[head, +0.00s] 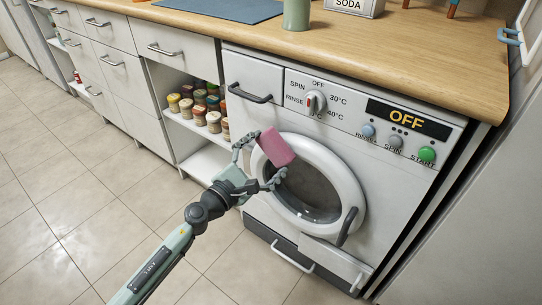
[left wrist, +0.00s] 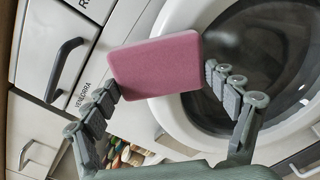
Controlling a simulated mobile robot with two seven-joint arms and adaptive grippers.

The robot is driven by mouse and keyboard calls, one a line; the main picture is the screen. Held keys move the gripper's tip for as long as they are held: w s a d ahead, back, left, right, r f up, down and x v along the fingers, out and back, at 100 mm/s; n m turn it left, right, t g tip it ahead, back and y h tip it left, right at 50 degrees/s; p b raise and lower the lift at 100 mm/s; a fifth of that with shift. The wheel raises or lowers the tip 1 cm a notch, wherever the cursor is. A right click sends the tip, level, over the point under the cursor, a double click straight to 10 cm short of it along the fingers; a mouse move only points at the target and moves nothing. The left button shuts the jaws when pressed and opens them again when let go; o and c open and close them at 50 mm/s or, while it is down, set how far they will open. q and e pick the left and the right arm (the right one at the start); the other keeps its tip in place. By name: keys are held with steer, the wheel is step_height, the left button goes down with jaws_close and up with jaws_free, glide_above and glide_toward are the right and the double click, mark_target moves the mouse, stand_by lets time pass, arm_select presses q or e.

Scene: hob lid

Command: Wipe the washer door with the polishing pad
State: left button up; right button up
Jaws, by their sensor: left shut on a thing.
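The pink polishing pad (head: 276,147) is held between the fingers of my left gripper (head: 259,160), in front of the upper left of the washer door. The pad also shows in the left wrist view (left wrist: 157,68), gripped at its two sides. The washer door (head: 352,178) is round and white with a dark glass centre, and it looks closed. Its dark handle (head: 347,226) sits at the lower right of the ring. I cannot tell whether the pad touches the door. My right gripper is not in view.
The washer's panel carries a dial (head: 314,102), buttons and a display (head: 408,118) reading OFF. A wooden counter (head: 400,45) runs above it. Spice jars (head: 200,105) stand on an open shelf to the left. The tiled floor (head: 90,200) is clear.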

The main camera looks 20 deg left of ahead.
arm_select(q)
steer(key=shift+w+a+r, duration=0.1)
steer(key=shift+a+r, duration=0.05)
steer(key=shift+r, duration=0.05)
steer(key=shift+f+b+v, duration=0.1)
steer(key=shift+b+v, duration=0.3)
steer(key=shift+v, duration=0.7)
steer(key=shift+f+b+v, duration=0.15)
steer(key=shift+b+v, duration=0.2)
steer(key=shift+v, duration=0.75)
steer(key=shift+s+a+r, duration=0.15)
steer(key=shift+s, duration=0.65)
steer(key=b+v, duration=0.1)
steer(key=v, duration=0.2)
steer(key=shift+b, duration=0.35)
steer(key=shift+w, duration=0.1)
